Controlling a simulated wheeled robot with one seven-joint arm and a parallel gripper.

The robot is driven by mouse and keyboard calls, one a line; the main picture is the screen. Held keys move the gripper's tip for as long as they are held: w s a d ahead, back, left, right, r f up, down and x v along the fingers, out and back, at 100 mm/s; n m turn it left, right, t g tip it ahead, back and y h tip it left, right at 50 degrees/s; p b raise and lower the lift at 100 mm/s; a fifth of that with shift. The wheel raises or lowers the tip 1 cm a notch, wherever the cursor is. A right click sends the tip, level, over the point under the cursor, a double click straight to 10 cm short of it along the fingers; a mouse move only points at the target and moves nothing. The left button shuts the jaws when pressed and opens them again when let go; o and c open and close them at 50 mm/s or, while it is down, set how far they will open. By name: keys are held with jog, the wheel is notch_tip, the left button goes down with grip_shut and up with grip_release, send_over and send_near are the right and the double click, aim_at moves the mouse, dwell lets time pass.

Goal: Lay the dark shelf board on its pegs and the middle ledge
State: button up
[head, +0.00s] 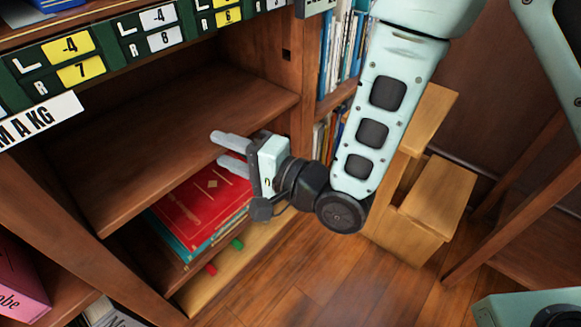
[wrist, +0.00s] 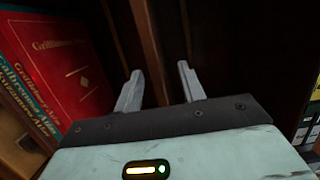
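The dark shelf board (head: 165,125) lies inside the left bookcase bay, above a stack of books, with its front edge facing out. Its right end is close to the upright. I cannot tell whether it rests on anything there. In the wrist view, my gripper (wrist: 160,75) is open, and a narrow brown board edge (wrist: 148,40) shows between and beyond the fingertips, without visible grip. The pegs and middle ledge cannot be made out.
A red book (head: 205,200) tops the stack under the board, above a light wood bottom shelf (head: 225,265). Number cards (head: 75,55) line the upper front. Light wood steps (head: 435,195) stand right of my arm. Floor (head: 320,275) in front is clear.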

jog(key=p+v, duration=1)
jog(key=v, duration=0.2)
jog(key=shift+d, duration=0.15)
jog(key=shift+s, duration=0.15)
